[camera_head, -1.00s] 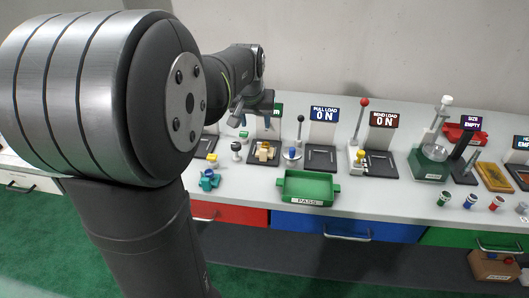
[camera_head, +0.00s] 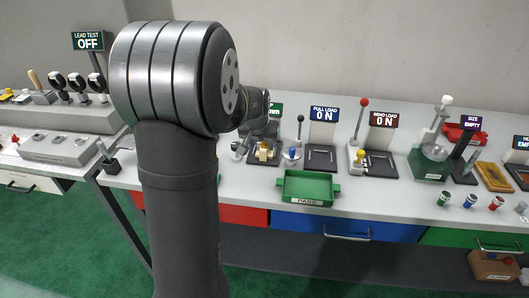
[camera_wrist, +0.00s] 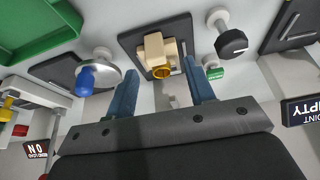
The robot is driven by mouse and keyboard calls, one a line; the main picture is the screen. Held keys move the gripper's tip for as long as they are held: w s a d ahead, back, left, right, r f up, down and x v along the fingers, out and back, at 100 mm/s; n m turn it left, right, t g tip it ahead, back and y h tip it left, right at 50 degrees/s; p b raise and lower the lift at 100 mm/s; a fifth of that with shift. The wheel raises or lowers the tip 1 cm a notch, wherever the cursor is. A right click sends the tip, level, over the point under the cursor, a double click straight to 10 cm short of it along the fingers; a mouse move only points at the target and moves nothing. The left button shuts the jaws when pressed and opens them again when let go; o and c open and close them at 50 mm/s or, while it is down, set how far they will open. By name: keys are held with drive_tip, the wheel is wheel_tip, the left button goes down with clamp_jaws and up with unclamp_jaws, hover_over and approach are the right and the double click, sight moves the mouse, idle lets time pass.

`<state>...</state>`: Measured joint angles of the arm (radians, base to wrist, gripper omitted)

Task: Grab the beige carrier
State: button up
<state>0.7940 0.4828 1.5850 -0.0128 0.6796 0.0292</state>
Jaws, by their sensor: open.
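The beige carrier (camera_wrist: 153,48) is a blocky piece with a yellow round part, sitting on a dark square plate (camera_wrist: 183,27) in the wrist view. It also shows in the head view (camera_head: 264,150), just right of my arm. My gripper (camera_wrist: 163,76) is open, with its two blue fingers apart and nothing between them. In the wrist view the carrier lies just beyond the fingertips, roughly in line with the gap. I cannot tell the exact height between them. In the head view my arm hides most of the gripper.
A black-knobbed post (camera_wrist: 231,41) stands beside the plate, and a blue-topped post on a round metal base (camera_wrist: 93,73) on the other side. A green PASS tray (camera_head: 308,187) lies in front.

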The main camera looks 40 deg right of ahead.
sight(263, 149)
drive_tip(key=x, duration=0.4)
drive_tip(key=shift+s+d+f, duration=0.1)
drive_tip(key=shift+s+f, duration=0.1)
drive_tip(key=shift+f, duration=0.05)
clamp_jaws()
drive_tip(key=shift+r, duration=0.2)
